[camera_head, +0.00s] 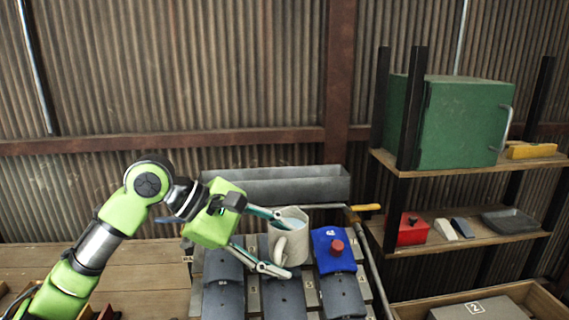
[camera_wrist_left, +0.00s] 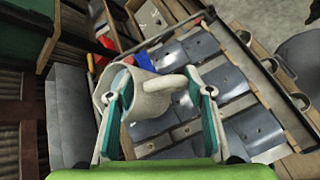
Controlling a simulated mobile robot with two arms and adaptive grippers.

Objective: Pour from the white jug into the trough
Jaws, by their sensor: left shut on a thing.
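The white jug (camera_head: 291,240) is held by my left gripper (camera_head: 278,243) above the grey plates of the conveyor. It looks close to upright in the head view, with pale bluish contents showing at its mouth and its handle toward the front left. In the left wrist view the jug (camera_wrist_left: 137,92) sits between the two fingers of the gripper (camera_wrist_left: 160,110), handle to the right. The grey metal trough (camera_head: 275,187) lies behind the jug, along the corrugated wall. A long grey box-like side, probably the trough (camera_wrist_left: 72,110), shows at left in the wrist view. My right gripper is out of view.
A blue piece with a red knob (camera_head: 335,250) sits on the conveyor, right of the jug. Shelves at right hold a green box (camera_head: 465,122), a red box (camera_head: 411,230) and a grey tray (camera_head: 511,219). A yellow-handled rod (camera_head: 366,207) is by the trough's right end. Bare wooden table (camera_head: 140,270) lies left.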

